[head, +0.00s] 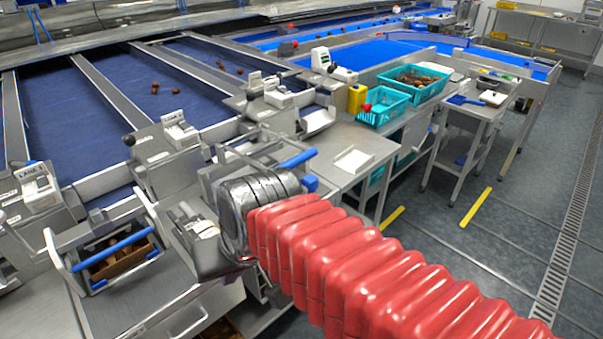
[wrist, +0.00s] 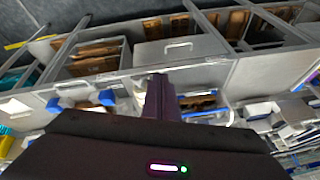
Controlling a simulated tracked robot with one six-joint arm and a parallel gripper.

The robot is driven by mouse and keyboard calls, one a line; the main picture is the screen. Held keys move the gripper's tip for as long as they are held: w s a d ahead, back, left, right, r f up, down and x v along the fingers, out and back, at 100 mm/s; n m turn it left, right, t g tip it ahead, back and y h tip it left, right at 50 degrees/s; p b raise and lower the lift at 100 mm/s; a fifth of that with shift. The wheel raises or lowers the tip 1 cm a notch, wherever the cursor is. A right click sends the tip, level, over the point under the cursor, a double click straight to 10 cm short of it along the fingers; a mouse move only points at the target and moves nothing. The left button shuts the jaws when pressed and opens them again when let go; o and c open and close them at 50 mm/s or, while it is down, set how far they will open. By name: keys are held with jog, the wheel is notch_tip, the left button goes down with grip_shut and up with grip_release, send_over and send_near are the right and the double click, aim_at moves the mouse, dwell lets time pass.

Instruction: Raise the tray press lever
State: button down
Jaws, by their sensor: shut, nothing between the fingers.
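A tray press with a blue lever bar (head: 297,159) stands just behind my wrist in the head view, partly hidden by it. Another blue bar (head: 122,243) lies across a metal frame over a brown tray (head: 118,262) at the lower left. I cannot tell which is the named lever. In the wrist view, blue bar parts (wrist: 80,104) show left of my gripper (wrist: 157,80). Its dark fingers are together and hold nothing. They appear apart from the blue parts. In the head view my wrist hides the fingers.
Sorting lanes with blue belts (head: 60,115) and a few dates run behind the presses. Open drawers with brown contents (wrist: 95,50) show in the wrist view. Grey floor (head: 500,230) is clear at right.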

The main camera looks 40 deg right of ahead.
jog(key=w+d+f+m+t+y, duration=0.1)
jog(key=w+d+f+m+y, duration=0.1)
jog(key=w+d+m, duration=0.5)
jog(key=d+f+m+t+y, duration=0.15)
jog(key=d+m, duration=0.25)
jog(key=m, duration=0.7)
jog(key=s+d+m+t+h, duration=0.1)
jog(key=d+m+t+h, duration=0.3)
jog(key=d+m, duration=1.1)
jog(key=d+t, duration=0.2)
jog(key=d, duration=0.2)
jog(key=shift+d+r, duration=0.25)
jog(key=shift+d, duration=0.1)
jog(key=w, duration=0.9)
jog(key=shift+w+a+r, duration=0.2)
jog(key=shift+w+r, duration=0.05)
